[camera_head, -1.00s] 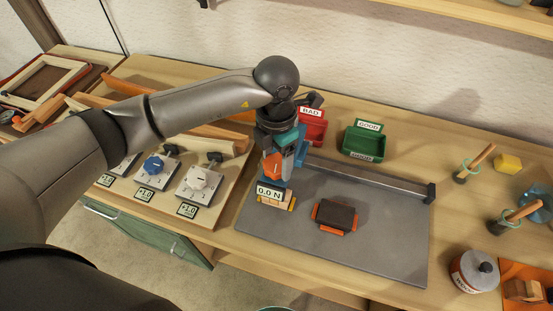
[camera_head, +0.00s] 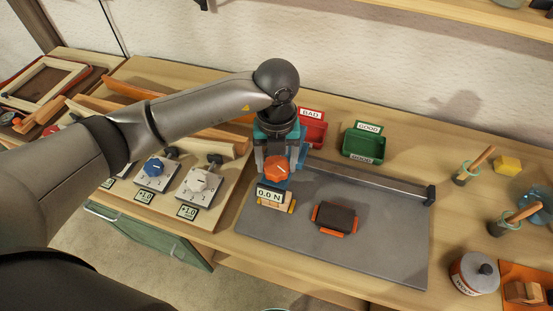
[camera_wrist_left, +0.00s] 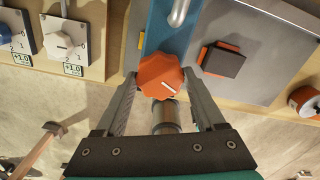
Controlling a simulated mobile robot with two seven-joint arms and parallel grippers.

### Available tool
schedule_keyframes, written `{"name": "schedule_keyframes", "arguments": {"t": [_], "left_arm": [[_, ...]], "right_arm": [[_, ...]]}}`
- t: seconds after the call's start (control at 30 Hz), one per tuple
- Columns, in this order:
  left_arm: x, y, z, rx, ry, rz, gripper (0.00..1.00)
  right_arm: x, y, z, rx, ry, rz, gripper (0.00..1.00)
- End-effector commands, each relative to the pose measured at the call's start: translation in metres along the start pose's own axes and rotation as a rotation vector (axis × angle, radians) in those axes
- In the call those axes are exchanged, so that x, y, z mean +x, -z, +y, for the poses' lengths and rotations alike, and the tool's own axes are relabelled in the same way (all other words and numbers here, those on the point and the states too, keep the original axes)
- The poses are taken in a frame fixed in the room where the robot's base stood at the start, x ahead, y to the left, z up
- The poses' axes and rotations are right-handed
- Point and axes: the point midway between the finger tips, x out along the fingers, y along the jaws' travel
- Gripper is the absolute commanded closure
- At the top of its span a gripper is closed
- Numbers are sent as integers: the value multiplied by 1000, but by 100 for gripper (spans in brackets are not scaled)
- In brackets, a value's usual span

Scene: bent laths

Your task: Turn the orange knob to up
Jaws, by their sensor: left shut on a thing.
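The orange knob (camera_head: 277,169) is a faceted dial on a blue upright fixture, above the white "0.0 N" display (camera_head: 270,194). In the left wrist view the knob (camera_wrist_left: 158,72) fills the space between the fingertips. Its white pointer line slants down to the right in that view. My left gripper (camera_head: 276,164) is shut on the knob, with one grey finger on each side. The gripper also shows in the left wrist view (camera_wrist_left: 160,78). My right gripper is not in view.
A dark block with orange edges (camera_head: 335,217) lies on the grey plate (camera_head: 385,245) to the right. Switch boxes with blue (camera_head: 153,166) and white (camera_head: 200,180) knobs stand to the left. Red (camera_head: 313,133) and green (camera_head: 364,144) bins stand behind.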

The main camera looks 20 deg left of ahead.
Motion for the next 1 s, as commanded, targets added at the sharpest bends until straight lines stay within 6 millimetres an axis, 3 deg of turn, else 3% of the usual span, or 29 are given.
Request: {"name": "schedule_keyframes", "arguments": {"t": [0.5,1.0], "left_arm": [[-2,-1,0,-379,2,-3,84],[-2,-2,0,-473,2,-4,84]], "right_arm": [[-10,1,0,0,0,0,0],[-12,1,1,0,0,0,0]]}}
